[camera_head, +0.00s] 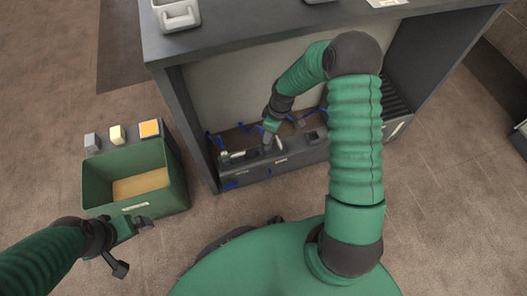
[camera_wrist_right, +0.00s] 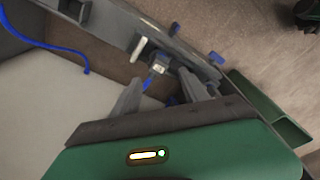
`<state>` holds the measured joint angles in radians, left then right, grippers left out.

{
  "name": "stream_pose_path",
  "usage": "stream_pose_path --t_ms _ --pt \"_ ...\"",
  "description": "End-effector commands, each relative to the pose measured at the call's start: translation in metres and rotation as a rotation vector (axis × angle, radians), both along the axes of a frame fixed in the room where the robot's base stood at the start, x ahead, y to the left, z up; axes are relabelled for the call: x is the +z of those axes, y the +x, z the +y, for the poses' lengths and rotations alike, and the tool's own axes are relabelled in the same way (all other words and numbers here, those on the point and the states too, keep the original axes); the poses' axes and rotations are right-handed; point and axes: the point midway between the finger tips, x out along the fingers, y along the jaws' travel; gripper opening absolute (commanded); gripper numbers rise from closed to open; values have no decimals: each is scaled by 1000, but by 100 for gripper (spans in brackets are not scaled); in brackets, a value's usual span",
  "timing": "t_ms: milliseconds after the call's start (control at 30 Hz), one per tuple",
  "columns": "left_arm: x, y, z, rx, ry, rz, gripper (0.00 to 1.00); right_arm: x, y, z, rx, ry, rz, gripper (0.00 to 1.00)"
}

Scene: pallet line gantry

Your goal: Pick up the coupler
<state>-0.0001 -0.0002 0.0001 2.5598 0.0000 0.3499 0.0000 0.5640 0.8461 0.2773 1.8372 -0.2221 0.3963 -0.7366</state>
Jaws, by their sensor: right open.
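A small grey metallic piece with a blue part, which looks like the coupler (camera_wrist_right: 158,67), shows in the right wrist view near the rail in the open bay. My right gripper (camera_wrist_right: 161,84) is open, its two fingers on either side of this piece with gaps visible. I cannot tell how deep the piece lies between them. In the head view the right gripper (camera_head: 267,143) reaches down at the dark rail (camera_head: 285,156), and the piece is too small to make out there. My left gripper (camera_head: 134,246) is open and empty, in front of the green bin.
A green bin (camera_head: 98,192) stands left of the bay, with several small blocks behind it, including an orange-topped one (camera_head: 150,129). Blue cables (camera_wrist_right: 50,46) lie in the bay. The dark counter (camera_head: 240,25) overhangs the bay and carries a pale container (camera_head: 176,17).

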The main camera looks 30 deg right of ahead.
Motion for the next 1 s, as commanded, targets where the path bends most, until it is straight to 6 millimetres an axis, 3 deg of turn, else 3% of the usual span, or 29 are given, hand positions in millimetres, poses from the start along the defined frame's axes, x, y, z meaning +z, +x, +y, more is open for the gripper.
stream_pose_path --t_ms 33,100,367,600,867,1000 --pt "-16 0 0 0 0 0 100 -22 2 2 1 0 1 52" --pt "-25 0 0 0 0 1 100 -37 3 3 0 0 1 52" --pt "-40 0 0 0 0 0 100 -60 8 4 -2 -1 -2 52" --pt "-81 0 0 0 0 1 100 -101 16 7 -1 0 0 52" --pt "-79 0 0 0 0 0 100 -100 17 8 -2 -1 0 52" --pt "-79 0 0 0 0 0 100 -101 17 8 -2 -1 0 34"
